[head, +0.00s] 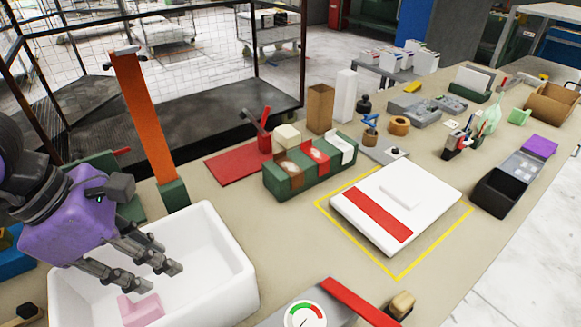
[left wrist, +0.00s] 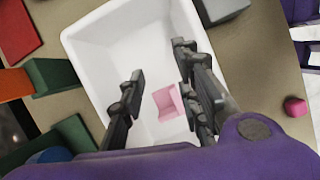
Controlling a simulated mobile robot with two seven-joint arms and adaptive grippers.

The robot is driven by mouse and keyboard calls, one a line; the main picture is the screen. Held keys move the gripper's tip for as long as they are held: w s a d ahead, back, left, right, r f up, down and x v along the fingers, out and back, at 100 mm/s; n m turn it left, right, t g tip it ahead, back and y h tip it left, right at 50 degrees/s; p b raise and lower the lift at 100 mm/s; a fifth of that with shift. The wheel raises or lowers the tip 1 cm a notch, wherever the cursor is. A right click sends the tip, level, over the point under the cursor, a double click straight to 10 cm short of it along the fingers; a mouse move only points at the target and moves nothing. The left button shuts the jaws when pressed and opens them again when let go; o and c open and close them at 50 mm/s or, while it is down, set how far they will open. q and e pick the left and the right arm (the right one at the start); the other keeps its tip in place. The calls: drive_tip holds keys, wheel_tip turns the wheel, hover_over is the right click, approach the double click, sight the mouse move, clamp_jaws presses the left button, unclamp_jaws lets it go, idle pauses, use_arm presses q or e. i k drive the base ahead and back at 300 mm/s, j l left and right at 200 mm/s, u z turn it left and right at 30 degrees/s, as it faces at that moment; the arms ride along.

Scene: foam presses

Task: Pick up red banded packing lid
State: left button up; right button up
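The red banded packing lid (head: 362,208) is a flat white slab with a red stripe and a raised white block on top. It lies in the head view on the bench, inside a yellow taped outline (head: 398,277). My left gripper (head: 160,274) is open and empty over a white bin (head: 228,237), well to the left of the lid. The left wrist view shows its fingers (left wrist: 158,64) spread above the bin. The lid is not in the left wrist view. My right gripper is not in view.
A pink foam piece (head: 140,307) lies in the bin. An orange post (head: 146,118) rises behind the bin. A green holder (head: 312,175) with coloured blocks stands between bin and lid. A dial gauge (head: 305,315) and red bar (head: 362,303) are in front. A black tray (head: 497,190) is right.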

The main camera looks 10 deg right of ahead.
sight(391, 206)
drive_tip(key=z, duration=1)
drive_tip(key=k+l, duration=0.15)
